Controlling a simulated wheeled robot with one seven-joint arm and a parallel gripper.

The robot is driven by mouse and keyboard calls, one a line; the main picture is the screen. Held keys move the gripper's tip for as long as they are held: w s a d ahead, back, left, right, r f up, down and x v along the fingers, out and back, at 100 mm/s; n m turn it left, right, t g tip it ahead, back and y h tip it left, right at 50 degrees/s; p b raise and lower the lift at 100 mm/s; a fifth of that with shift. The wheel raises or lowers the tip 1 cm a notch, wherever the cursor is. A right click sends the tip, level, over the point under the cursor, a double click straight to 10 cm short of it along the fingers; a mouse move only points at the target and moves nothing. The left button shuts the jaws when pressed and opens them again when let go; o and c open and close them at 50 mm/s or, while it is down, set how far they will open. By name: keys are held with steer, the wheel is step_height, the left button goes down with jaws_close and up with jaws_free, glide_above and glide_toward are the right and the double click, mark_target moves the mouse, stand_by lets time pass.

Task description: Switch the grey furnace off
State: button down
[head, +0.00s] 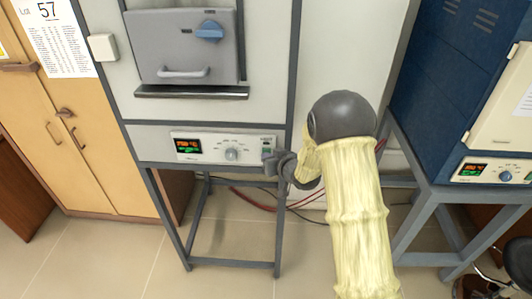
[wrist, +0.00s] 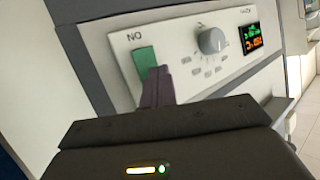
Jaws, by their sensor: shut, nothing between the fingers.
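The grey furnace (head: 185,50) stands left of centre in the head view, its door closed. Its white control panel (head: 213,157) has a lit display (head: 188,146), a round grey knob (head: 231,154) and a green switch at the right end. The display (wrist: 251,39) and knob (wrist: 212,41) also show in the wrist view. The green switch (wrist: 146,60) has a label beside it that appears as "NO". My gripper (head: 271,165) is shut and empty. In the wrist view its fingertips (wrist: 160,72) are right beside the switch and partly cover it; contact cannot be told.
A blue furnace (head: 440,90) with its own lit panel (head: 490,171) stands on a stand at the right. Wooden cabinets (head: 75,150) are at the left. Red and dark cables (head: 250,202) run low behind the grey furnace's stand (head: 230,262).

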steer(key=shift+s+b, duration=0.35)
steer(key=shift+s, duration=0.35)
steer(key=shift+f, duration=0.1)
steer(key=s, duration=0.1)
steer(key=s+b, duration=0.1)
steer(key=s, duration=0.1)
steer(key=s+b, duration=0.1)
steer(key=s, duration=0.1)
steer(key=shift+a+f, duration=0.1)
steer(key=shift+f, duration=0.15)
steer(key=s+d+r+m+g+h, duration=0.25)
steer(key=s+d+h, duration=0.35)
steer(key=s+d, duration=0.55)
steer(key=s+d+m+g+h, duration=0.1)
steer(key=s+d+g, duration=0.4)
steer(key=s, duration=0.8)
steer(key=shift+s+d+m+g, duration=0.15)
steer(key=shift+d+m+g, duration=0.1)
steer(key=shift+m+g, duration=0.4)
